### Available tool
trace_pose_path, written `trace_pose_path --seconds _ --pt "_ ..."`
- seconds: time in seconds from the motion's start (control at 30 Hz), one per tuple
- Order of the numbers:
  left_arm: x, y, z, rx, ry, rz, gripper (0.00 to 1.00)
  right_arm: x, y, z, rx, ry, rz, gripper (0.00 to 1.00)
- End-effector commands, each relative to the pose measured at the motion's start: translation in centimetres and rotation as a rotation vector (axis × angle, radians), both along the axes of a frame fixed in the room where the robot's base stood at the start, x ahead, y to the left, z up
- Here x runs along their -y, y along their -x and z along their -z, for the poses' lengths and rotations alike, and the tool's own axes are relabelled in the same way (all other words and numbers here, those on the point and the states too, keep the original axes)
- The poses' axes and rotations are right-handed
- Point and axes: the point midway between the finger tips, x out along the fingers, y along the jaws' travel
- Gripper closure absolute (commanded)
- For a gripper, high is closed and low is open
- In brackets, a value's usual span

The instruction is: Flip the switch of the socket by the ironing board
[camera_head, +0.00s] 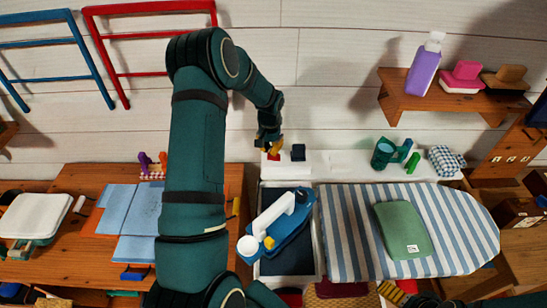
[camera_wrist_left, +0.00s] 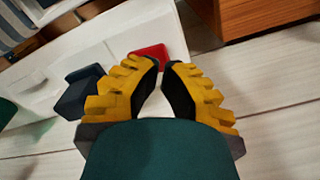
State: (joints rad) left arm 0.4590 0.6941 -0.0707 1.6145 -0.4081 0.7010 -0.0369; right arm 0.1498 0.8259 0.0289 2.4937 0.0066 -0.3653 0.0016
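A red switch-like piece (camera_head: 274,155) sits on the white ledge behind the ironing board (camera_head: 345,232), beside a dark block (camera_head: 298,152). My left gripper (camera_head: 268,146) is just above the red piece and partly covers it. In the left wrist view, the red piece (camera_wrist_left: 150,54) shows just beyond my fingertips (camera_wrist_left: 162,66), with the dark block (camera_wrist_left: 80,92) to its left. My left fingertips are close together with nothing seen between them. I cannot tell whether they touch the red piece. Yellow fingers of my right gripper (camera_head: 391,292) show at the bottom edge, mostly cut off.
A blue and white iron (camera_head: 285,225) stands left of the striped board, and a folded green cloth (camera_head: 403,230) lies on it. A green spray bottle (camera_head: 384,153) stands on the ledge. A wooden shelf (camera_head: 420,97) is at upper right. A wooden table (camera_head: 75,185) stands at left.

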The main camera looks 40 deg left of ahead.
Motion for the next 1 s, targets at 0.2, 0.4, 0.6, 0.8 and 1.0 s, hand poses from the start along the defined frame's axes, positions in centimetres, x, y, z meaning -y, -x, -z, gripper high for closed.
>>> trace_pose_path --seconds 0.2,0.4,0.6,0.8,1.0 --pt "0.0 0.0 0.3 0.000 0.000 0.000 1.00 0.0 0.0 0.3 0.000 0.000 0.000 0.00" --pt "0.0 0.0 0.6 0.000 0.000 0.000 1.00 0.0 0.0 0.5 0.000 0.000 0.000 0.00" --pt "0.0 0.0 0.9 0.000 0.000 0.000 1.00 0.0 0.0 0.7 0.000 0.000 0.000 0.00" --pt "0.0 0.0 1.2 0.000 0.000 0.000 1.00 0.0 0.0 0.9 0.000 0.000 0.000 0.00" --pt "0.0 0.0 1.4 0.000 0.000 0.000 1.00 0.0 0.0 1.1 0.000 0.000 0.000 0.00"
